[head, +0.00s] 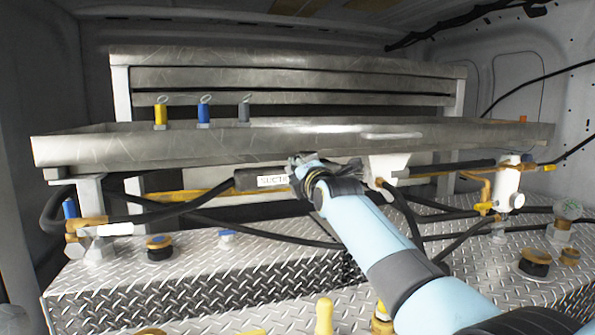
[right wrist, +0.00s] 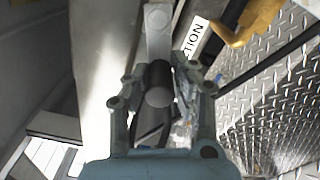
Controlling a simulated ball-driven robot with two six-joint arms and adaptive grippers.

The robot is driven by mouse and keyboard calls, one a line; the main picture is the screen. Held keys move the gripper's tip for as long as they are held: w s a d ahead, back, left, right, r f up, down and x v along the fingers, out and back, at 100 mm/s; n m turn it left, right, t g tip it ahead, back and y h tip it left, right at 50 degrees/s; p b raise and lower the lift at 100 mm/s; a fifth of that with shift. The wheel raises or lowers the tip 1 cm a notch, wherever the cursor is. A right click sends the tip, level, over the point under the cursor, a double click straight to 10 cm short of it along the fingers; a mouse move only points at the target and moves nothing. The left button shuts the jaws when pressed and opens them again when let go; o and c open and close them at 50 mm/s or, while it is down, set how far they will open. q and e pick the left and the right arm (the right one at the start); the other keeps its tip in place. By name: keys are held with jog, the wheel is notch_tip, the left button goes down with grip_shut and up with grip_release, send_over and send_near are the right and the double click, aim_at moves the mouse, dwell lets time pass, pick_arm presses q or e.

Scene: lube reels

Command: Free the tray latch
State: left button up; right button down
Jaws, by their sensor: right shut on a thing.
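The long grey metal tray (head: 200,145) spans the head view, in front of stacked metal shelves. My right gripper (head: 305,165) is just under the tray's front edge, near its middle. In the right wrist view, the right gripper (right wrist: 158,78) has its fingers on either side of a dark round knob (right wrist: 158,95) and is shut on it. A pale bar (right wrist: 158,30) runs up from the knob along the tray's side. The knob looks like the latch's handle; my gripper hides it in the head view. My left gripper is not in view.
A labelled dark hose (head: 262,180) runs beside the right gripper. A white valve body (head: 508,185) hangs at the right. Several hoses cross the diamond-plate deck (head: 210,270). Yellow, blue and grey tagged pieces (head: 203,113) stand behind the tray's front wall.

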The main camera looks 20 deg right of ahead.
jog(key=shift+f, duration=0.25)
jog(key=c, duration=1.2)
grip_release()
jog(key=shift+o, duration=0.5)
jog(key=shift+r, duration=0.15)
jog(key=shift+s, duration=0.1)
jog(key=s, duration=1.2)
jog(key=shift+d, duration=0.2)
